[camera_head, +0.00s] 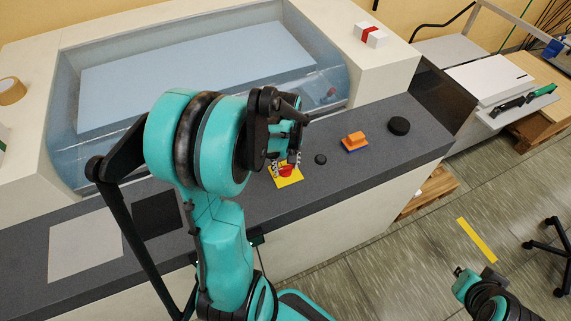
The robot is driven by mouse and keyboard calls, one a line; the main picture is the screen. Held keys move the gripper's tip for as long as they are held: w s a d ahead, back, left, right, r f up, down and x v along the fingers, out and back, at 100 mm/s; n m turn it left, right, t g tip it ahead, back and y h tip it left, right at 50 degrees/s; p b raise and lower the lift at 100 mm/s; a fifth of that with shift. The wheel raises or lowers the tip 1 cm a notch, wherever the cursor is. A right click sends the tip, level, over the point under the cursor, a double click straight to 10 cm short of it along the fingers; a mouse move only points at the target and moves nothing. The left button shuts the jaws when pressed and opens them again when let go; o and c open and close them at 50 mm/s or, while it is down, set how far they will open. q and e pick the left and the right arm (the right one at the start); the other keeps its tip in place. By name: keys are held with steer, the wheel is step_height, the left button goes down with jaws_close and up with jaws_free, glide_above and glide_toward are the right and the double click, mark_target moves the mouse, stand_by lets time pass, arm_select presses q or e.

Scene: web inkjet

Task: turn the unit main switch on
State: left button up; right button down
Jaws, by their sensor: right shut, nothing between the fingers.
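The main switch is a red rotary knob (286,171) on a yellow plate (291,181), set on the dark grey top of the machine. My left gripper (285,163) points down right at the knob, with its metal fingertips apart and around its upper part. The fingers and arm hide part of the knob and plate, so I cannot tell whether the fingers touch it or which way the knob is turned. My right gripper (462,276) is low at the right, over the floor, away from the machine, shut and empty.
Right of the switch are a small black knob (320,159), an orange switch on a blue base (354,141) and a black round knob (399,126). A clear cover (190,110) rises behind. A red-and-white box (370,35) sits on the housing.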

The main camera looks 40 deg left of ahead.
arm_select(q)
steer(key=shift+m, duration=0.3)
steer(key=m+b, duration=0.1)
steer(key=m, duration=0.2)
steer(key=shift+m, duration=0.3)
steer(key=m+b, duration=0.1)
steer(key=m, duration=0.8)
steer(key=shift+b, duration=0.35)
steer(key=m, duration=0.4)
steer(key=shift+m, duration=0.3)
steer(key=o, duration=1.2)
steer(key=shift+c, duration=0.2)
